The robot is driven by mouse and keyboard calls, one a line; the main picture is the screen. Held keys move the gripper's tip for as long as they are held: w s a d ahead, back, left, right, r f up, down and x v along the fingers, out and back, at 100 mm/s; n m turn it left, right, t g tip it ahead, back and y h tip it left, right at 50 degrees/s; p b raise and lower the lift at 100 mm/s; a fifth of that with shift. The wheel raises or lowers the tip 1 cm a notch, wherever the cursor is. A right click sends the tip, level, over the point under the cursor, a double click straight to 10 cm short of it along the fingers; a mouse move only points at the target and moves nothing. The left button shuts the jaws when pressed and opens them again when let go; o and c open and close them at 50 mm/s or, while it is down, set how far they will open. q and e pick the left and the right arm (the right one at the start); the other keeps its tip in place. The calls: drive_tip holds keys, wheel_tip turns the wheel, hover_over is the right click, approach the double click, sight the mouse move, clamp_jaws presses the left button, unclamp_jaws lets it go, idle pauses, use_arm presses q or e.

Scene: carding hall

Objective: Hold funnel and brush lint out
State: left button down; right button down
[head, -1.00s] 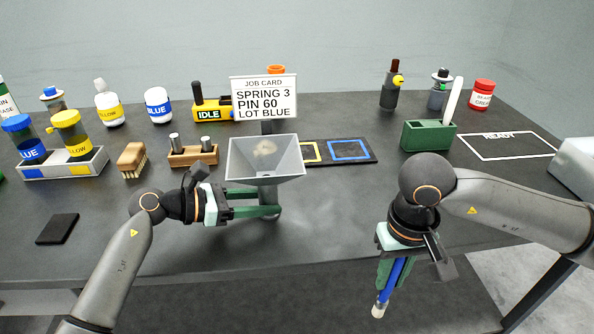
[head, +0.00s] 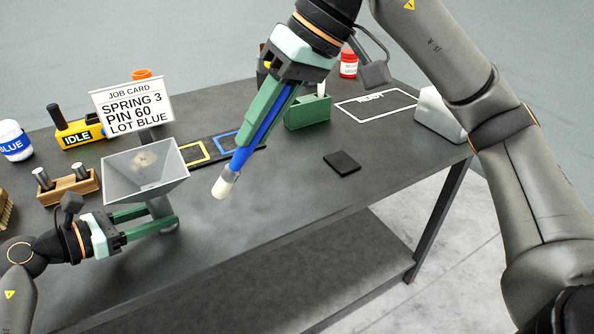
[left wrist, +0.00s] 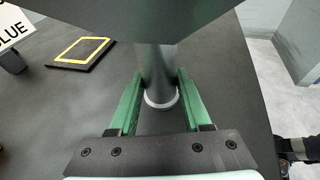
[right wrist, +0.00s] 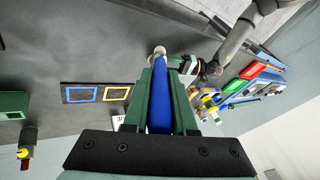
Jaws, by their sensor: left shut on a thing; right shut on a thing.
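My right gripper (head: 247,138) is shut on a blue-handled brush (head: 262,127). The brush points down and left, its pale tip (head: 221,188) in the air to the right of the funnel, apart from it. The brush also shows in the right wrist view (right wrist: 160,105).
The job card (head: 133,110) stands behind the funnel. A tray with yellow and blue squares (head: 208,149) lies right of it. A wooden block with pins (head: 68,190) is at left. A green holder (head: 308,112) and black pad (head: 342,162) lie right. Table is clear in front of the pad.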

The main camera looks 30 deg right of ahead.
drive_tip(key=w+a+f+m+t, duration=0.1)
drive_tip(key=w+a+m+t, duration=0.2)
drive_tip(key=w+a, duration=0.3)
drive_tip(key=shift+w+f+m, duration=0.2)
drive_tip(key=shift+w+m, duration=0.1)
drive_tip(key=shift+w, duration=2.55)
drive_tip(key=shift+w+f, duration=0.45)
drive_tip(key=shift+w, duration=0.1)
drive_tip(key=shift+a, duration=3.25)
drive_tip(key=d, duration=0.6)
drive_tip(key=shift+d, duration=0.25)
drive_tip(key=shift+s+r, duration=0.1)
